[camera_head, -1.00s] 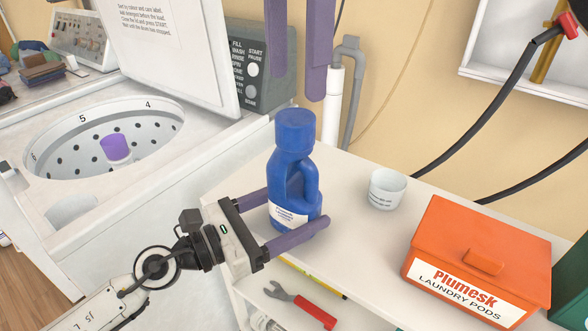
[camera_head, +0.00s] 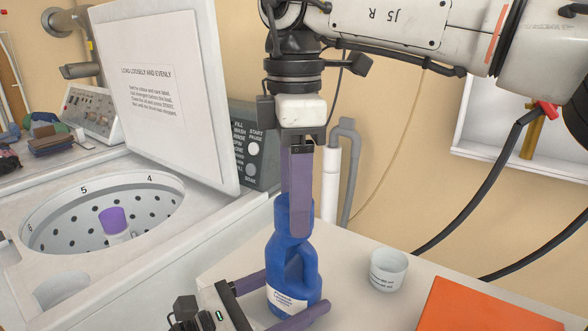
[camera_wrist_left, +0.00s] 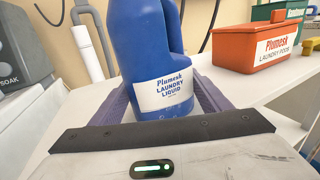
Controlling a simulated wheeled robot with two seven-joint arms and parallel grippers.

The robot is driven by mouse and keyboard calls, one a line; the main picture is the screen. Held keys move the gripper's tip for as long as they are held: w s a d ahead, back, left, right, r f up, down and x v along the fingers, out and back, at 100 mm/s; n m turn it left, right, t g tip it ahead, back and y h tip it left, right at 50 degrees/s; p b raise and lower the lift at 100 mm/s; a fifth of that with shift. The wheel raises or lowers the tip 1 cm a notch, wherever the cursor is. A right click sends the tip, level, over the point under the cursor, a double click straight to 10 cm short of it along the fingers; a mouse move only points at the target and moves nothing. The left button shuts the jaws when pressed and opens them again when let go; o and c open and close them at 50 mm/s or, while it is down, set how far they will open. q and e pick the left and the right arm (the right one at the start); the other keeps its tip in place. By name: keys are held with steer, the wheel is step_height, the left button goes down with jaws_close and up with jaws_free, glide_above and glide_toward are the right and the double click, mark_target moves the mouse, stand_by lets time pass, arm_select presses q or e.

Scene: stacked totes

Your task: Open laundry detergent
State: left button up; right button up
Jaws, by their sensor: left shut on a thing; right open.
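The blue laundry detergent bottle (camera_head: 290,272) stands upright on the white shelf top, its blue cap (camera_head: 281,212) partly hidden behind my right gripper's fingers. My left gripper (camera_head: 283,297) is shut around the bottle's lower body. The left wrist view shows the bottle (camera_wrist_left: 150,50) with its laundry liquid label between the two purple fingers; the cap is out of that view. My right gripper (camera_head: 297,228) points straight down from above, its purple fingers at cap height. It is open; in the head view one finger overlaps the other, so its contact with the cap cannot be told.
A white cup (camera_head: 387,270) stands right of the bottle. An orange laundry pods box (camera_head: 485,308) is at the lower right, also in the left wrist view (camera_wrist_left: 255,50). The open washer (camera_head: 120,185) is at the left, its lid (camera_head: 165,120) raised behind.

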steer(key=shift+f, duration=0.65)
